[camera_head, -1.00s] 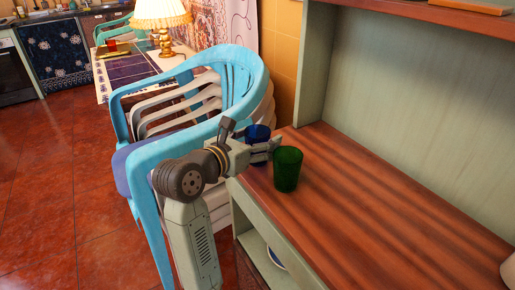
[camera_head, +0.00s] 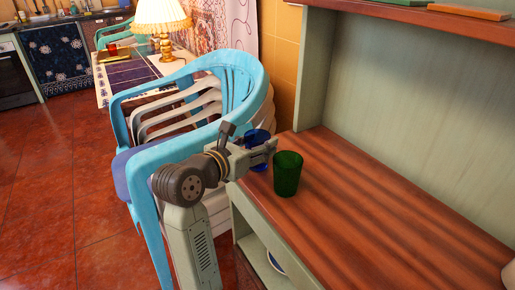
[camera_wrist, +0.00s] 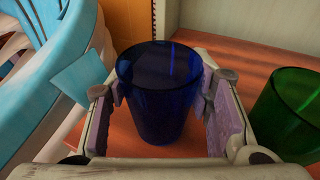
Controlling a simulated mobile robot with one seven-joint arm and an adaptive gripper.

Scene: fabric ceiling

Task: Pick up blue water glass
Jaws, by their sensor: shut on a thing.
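The blue water glass (camera_wrist: 160,95) stands upright between the two fingers of my gripper (camera_wrist: 162,100) in the wrist view. The finger pads touch or nearly touch its sides, and my gripper is shut on it. In the head view the blue glass (camera_head: 258,140) is at the left end of the wooden desk top (camera_head: 370,215), partly hidden by my gripper (camera_head: 262,150). I cannot tell whether its base is clear of the surface.
A green glass (camera_head: 287,174) stands close to the right of my gripper; it also shows in the wrist view (camera_wrist: 292,110). Stacked plastic chairs (camera_head: 190,110) with a blue top chair stand just left of the desk. The desk is clear to the right.

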